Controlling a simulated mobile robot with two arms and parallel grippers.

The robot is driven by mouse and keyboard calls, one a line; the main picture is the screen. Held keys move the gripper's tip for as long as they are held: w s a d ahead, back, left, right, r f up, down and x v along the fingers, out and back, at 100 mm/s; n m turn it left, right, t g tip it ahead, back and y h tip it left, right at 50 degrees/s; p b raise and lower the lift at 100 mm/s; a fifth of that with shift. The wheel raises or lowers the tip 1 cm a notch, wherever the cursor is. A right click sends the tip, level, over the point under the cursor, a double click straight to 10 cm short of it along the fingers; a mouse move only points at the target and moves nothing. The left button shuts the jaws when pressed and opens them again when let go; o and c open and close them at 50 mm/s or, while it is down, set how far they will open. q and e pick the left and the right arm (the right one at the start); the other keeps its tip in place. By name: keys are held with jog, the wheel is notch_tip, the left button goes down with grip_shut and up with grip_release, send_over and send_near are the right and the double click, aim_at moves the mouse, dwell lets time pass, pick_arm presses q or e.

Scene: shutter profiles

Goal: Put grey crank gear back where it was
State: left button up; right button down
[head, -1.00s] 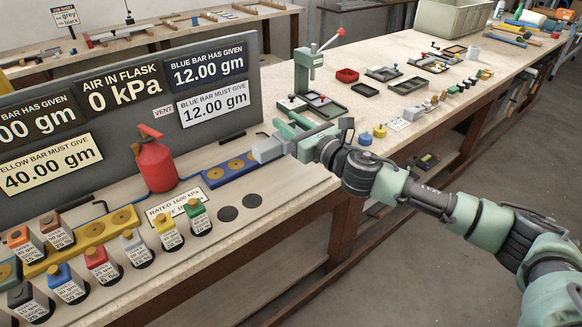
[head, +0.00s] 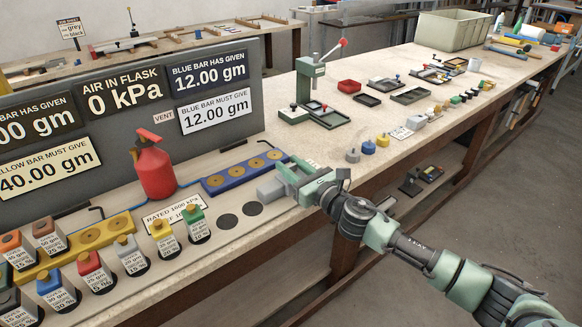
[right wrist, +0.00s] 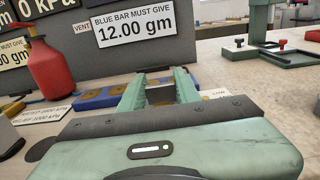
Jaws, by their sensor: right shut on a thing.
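My right gripper (head: 281,178) is shut on a grey, block-shaped piece (head: 268,190), which I take for the grey crank gear. It is over the bench near its front edge, just right of two dark round spots and by the right end of the blue bar (head: 240,175). In the right wrist view the green fingers (right wrist: 160,90) have a greyish piece between them; its lower side is hidden. My left gripper is not in view.
A green press (head: 309,85) stands behind. Several weight jars, a yellow bar and a red flask (head: 155,170) are left. Bench between press and knobs is clear.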

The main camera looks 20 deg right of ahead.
jog(key=c, duration=1.4)
grip_release()
jog(key=shift+f, duration=0.25)
jog(key=shift+c, duration=0.2)
jog(key=o, duration=0.4)
jog(key=shift+r, duration=0.1)
jog(key=shift+r, duration=0.1)
jog(key=shift+s, duration=0.15)
jog(key=shift+b+v, duration=1.1)
jog(key=shift+v, duration=4.75)
jog(key=shift+r, duration=0.1)
